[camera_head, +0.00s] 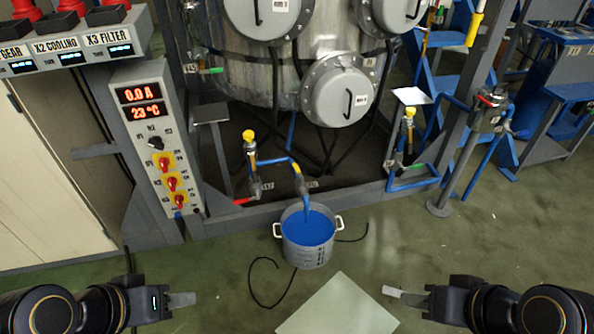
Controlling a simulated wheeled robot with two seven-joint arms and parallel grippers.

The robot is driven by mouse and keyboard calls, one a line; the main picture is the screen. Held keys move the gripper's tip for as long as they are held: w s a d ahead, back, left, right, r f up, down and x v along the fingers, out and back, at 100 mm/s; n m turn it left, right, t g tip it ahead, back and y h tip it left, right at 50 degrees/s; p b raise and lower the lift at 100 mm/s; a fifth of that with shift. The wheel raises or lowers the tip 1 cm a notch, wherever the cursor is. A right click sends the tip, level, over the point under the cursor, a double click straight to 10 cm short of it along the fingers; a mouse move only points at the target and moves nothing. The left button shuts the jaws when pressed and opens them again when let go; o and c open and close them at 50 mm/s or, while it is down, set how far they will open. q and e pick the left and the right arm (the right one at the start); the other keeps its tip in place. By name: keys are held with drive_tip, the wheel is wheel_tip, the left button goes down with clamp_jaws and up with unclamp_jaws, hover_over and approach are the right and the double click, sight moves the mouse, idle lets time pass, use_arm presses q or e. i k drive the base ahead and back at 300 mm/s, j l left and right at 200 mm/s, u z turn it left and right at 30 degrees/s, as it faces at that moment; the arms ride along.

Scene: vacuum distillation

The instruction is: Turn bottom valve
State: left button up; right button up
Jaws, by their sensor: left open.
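A valve with a yellow top (249,137) stands at the base frame below the steel vessel (250,80). A blue pipe runs from it to a spout (303,188) over a pot (306,252) of blue liquid. A red handle (243,200) sits low beside it. A second yellow-topped valve (409,113) stands further right. I cannot tell which is the bottom valve. My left gripper (190,299) is open and empty at the lower left, apart from the valves. My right gripper (388,291) is at the lower right, apart from everything; its jaw gap is unclear.
A control panel (152,125) with red switches stands at the left. A grey post with a red-handled valve (490,100) and blue stairs stand at the right. A pale sheet (338,310) and a black cable (257,285) lie on the floor.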

sight(295, 165)
drive_tip(key=i, duration=1.25)
drive_tip(key=j+z, duration=0.2)
drive_tip(key=z, duration=0.95)
drive_tip(key=i+j, duration=0.05)
